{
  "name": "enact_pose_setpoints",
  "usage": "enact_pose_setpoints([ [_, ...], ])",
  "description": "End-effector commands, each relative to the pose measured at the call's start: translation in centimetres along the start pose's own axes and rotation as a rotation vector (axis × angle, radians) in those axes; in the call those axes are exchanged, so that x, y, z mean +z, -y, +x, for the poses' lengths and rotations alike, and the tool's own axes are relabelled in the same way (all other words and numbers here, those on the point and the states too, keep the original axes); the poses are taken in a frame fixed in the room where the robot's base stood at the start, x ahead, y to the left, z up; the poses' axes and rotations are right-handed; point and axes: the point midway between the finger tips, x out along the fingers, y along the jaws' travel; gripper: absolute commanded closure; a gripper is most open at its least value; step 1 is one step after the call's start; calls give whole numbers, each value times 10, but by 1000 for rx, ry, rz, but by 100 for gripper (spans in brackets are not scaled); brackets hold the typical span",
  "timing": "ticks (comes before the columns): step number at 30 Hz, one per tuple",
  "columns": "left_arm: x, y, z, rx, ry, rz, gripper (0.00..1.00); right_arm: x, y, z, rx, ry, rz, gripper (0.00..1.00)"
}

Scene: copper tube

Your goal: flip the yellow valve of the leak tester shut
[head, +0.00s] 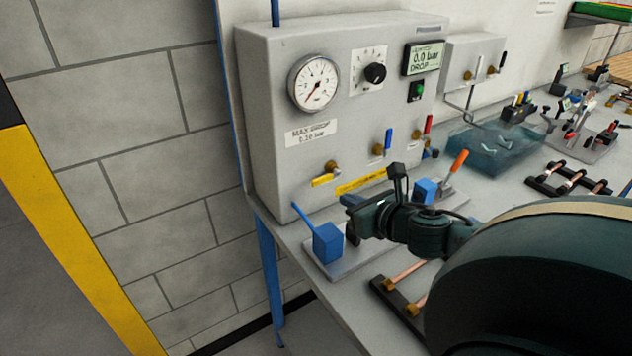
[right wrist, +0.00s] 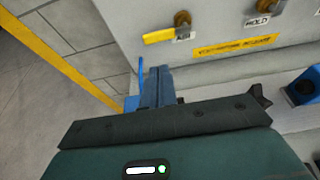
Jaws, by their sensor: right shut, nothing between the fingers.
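The grey leak tester (head: 290,150) stands at the back of the bench. Its yellow valve (head: 323,180) is low on the front panel, the lever pointing left from a brass body, close to horizontal. The yellow valve also shows near the top of the right wrist view (right wrist: 159,36). My right gripper (head: 349,203) is in front of the panel, below and slightly right of the yellow valve, and apart from it. Its fingers (right wrist: 152,82) are shut with nothing between them. My left gripper is out of view.
A blue-handled valve (head: 387,140) and a red-handled valve (head: 427,125) are further right. Copper tubes (head: 405,272) lie in a black rack near my arm.

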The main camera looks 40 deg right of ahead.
Motion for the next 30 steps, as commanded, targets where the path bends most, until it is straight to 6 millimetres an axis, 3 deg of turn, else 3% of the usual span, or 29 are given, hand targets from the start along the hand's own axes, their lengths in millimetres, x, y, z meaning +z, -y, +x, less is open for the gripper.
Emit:
enact_pose_setpoints([
  [11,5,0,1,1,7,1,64,0,0,5,1,3,1,100],
  [30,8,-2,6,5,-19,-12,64,1,1,68,-1,4,4,100],
])
